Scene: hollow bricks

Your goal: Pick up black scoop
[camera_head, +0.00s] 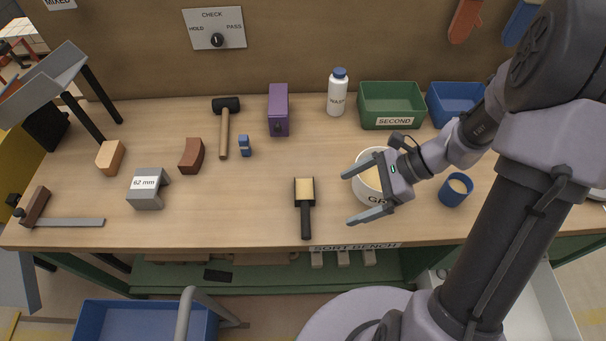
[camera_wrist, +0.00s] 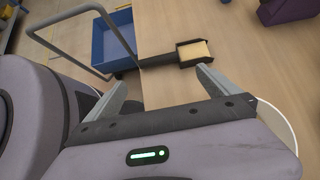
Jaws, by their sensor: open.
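The black scoop (camera_head: 305,210) lies on the wooden bench near its front edge, with its handle pointing toward the edge. Its pan holds a pale yellow fill (camera_head: 304,188). In the wrist view the scoop (camera_wrist: 162,58) lies beyond my fingertips, with the yellow fill in its pan (camera_wrist: 193,52). My gripper (camera_head: 347,198) is open and empty, to the right of the scoop and over the white tub. In the wrist view its two fingers (camera_wrist: 162,84) stand apart with bare bench between them.
A white tub (camera_head: 361,186) sits under my gripper, partly hidden by it. A blue cup (camera_head: 455,191) stands to the right. A mallet (camera_head: 224,128), a small blue item (camera_head: 244,146) and a grey block (camera_head: 147,190) lie left. The bench directly around the scoop is clear.

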